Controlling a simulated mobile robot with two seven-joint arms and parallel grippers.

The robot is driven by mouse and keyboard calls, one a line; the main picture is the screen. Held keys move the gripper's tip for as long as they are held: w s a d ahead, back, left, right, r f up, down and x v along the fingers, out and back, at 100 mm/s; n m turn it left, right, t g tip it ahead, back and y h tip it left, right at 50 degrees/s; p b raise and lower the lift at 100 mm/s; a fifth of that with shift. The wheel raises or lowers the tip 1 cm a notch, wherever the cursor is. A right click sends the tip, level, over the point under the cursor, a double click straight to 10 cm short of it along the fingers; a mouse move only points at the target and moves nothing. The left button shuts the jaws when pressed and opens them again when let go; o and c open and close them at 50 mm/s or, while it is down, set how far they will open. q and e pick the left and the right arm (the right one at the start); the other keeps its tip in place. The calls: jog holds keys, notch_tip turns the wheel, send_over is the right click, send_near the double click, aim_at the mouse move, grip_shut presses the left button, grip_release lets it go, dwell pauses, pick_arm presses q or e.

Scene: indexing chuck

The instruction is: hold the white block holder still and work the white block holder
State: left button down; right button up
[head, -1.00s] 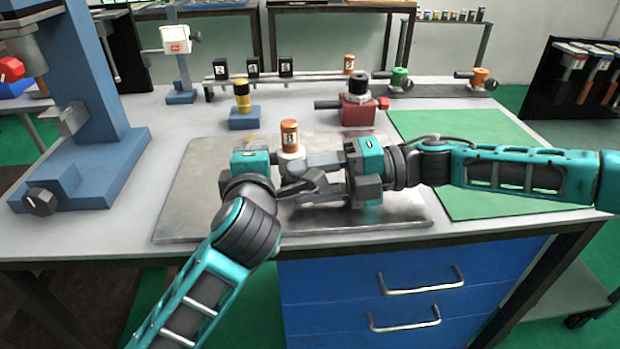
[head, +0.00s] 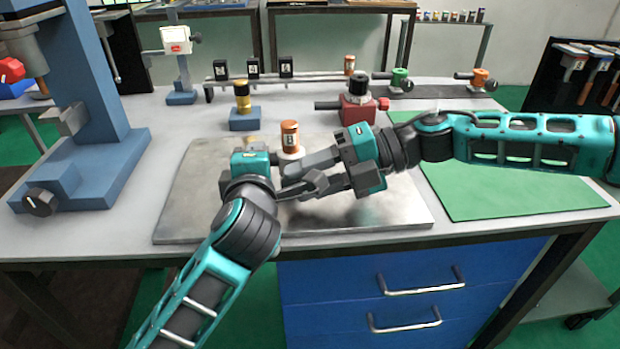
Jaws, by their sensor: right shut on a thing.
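The white block holder (head: 291,154) stands on the steel plate (head: 195,200) in the middle of the table, with an orange labelled cylinder (head: 290,136) upright on top. Its lower part is hidden behind my grippers. My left gripper (head: 285,185) reaches in from the front left, against the holder's lower left side; its fingers are mostly hidden, so I cannot tell how they sit. My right gripper (head: 305,172) comes in from the right, tilted, with its fingertips at the holder's right side, shut on it.
Behind stand a blue block with a yellow and black piece (head: 243,104) and a red block holder (head: 357,108). A green mat (head: 470,190) lies right, mostly clear. A large blue press (head: 90,110) stands left. A rail with black blocks (head: 253,68) is at the back.

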jog(key=h, duration=0.3)
jog(key=r+h, duration=0.1)
jog(key=shift+a, duration=0.35)
jog(key=shift+a+r+h, duration=0.1)
jog(key=shift+a+h, duration=0.05)
jog(key=shift+h, duration=0.7)
jog(key=shift+a+r+h, duration=0.1)
jog(key=shift+h, duration=0.75)
jog(key=o, duration=1.1)
jog(key=shift+c, duration=0.2)
jog(key=y, duration=0.3)
jog(key=d+f+y, duration=0.1)
jog(key=y, duration=0.3)
jog(key=f+y, duration=0.1)
jog(key=y, duration=0.2)
jog(key=shift+d+f, duration=0.1)
jog(key=shift+d, duration=0.1)
jog(key=d, duration=0.4)
jog(key=d+r, duration=0.1)
jog(key=d, duration=0.7)
jog(key=shift+r, duration=0.3)
